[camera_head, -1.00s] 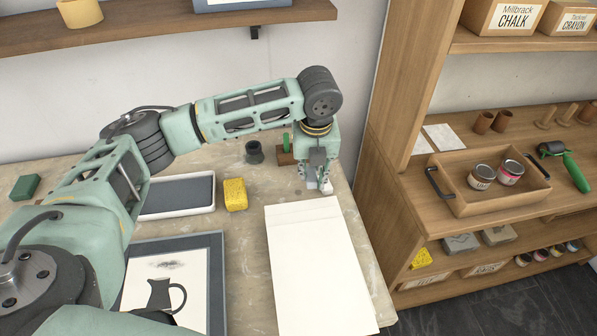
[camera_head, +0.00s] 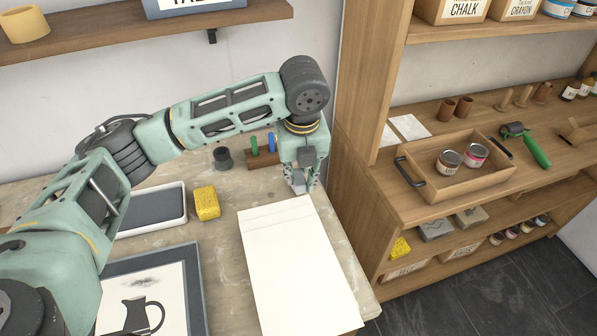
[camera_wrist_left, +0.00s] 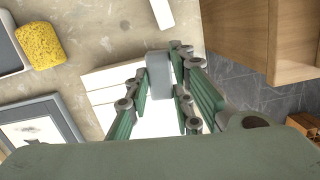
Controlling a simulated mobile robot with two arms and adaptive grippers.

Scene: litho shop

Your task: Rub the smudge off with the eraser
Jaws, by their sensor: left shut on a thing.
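A dark grey smudge (camera_head: 146,281) lies on the framed print of a black jug (camera_head: 144,309), at the lower left of the head view. My left gripper (camera_head: 305,184) is low over the bench at the top right of the blank paper. It is shut on a small grey block, the eraser (camera_wrist_left: 158,75), seen between the fingers in the left wrist view. The framed print shows in the left wrist view too (camera_wrist_left: 45,125), left of the gripper and apart from the eraser. My right gripper is out of view.
A yellow sponge (camera_head: 207,202) and a tray with a dark pad (camera_head: 152,208) stand left of the paper stack (camera_head: 292,260). A white piece (camera_wrist_left: 162,13) lies on the bench beyond the eraser. A wooden shelf unit (camera_head: 355,150) borders the bench on the right.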

